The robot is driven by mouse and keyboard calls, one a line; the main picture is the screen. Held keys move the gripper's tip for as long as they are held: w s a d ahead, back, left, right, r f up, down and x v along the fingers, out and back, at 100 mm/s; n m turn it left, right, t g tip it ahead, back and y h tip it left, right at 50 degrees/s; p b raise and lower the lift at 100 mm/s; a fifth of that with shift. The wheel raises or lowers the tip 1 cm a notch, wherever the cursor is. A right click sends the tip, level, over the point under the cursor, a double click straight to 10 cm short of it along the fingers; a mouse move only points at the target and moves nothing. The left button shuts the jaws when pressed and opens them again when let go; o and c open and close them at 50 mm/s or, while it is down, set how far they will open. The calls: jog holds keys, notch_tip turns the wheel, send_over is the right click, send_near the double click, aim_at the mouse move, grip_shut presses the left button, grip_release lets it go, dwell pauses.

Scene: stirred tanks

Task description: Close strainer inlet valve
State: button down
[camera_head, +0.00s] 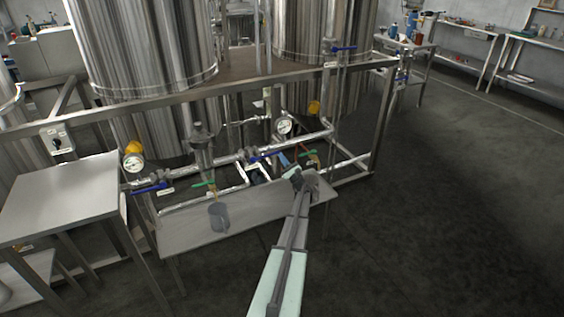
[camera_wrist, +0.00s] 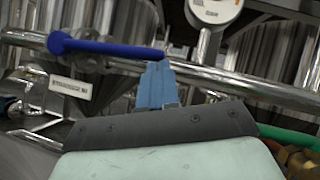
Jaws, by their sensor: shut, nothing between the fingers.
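A blue lever handle (camera_head: 262,157) sits on the middle of the front pipe run, left of a round gauge. In the wrist view the blue handle (camera_wrist: 105,47) lies across the upper left, roughly along the pipe, with its rounded end at the left. My gripper (camera_head: 288,170) is low in front of the pipe, right of this handle. Its blue fingers (camera_wrist: 158,72) are shut and empty, with tips just below the handle's right end; I cannot tell whether they touch. Another blue lever (camera_head: 150,188) is at the left end of the pipe. I cannot read which valve is the strainer inlet.
A gauge (camera_wrist: 215,10) stands above the pipe. A label plate (camera_wrist: 70,88) hangs below the handle. Green levers (camera_head: 204,183) sit low on the pipework. A grey jug (camera_head: 218,217) stands on the low metal shelf (camera_head: 180,238). The floor at right is clear.

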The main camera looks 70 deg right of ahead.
jog(key=w+a+r+n+g+y, duration=0.2)
jog(key=w+a+r+n+y, duration=0.2)
jog(key=r+n, duration=0.4)
jog(key=w+a+r+n+g+y, duration=0.2)
jog(key=w+a+r+n+y, duration=0.2)
jog(key=r+n, duration=0.4)
jog(key=shift+r+n+g+y, duration=0.15)
jog(key=shift+n+g+y, duration=0.25)
jog(key=shift+n, duration=1.1)
jog(key=shift+w+a, duration=0.15)
jog(key=d+v, duration=0.2)
jog(key=v, duration=1.1)
jog(key=shift+s+d, duration=0.3)
jog(key=shift+d, duration=0.25)
jog(key=shift+m, duration=0.3)
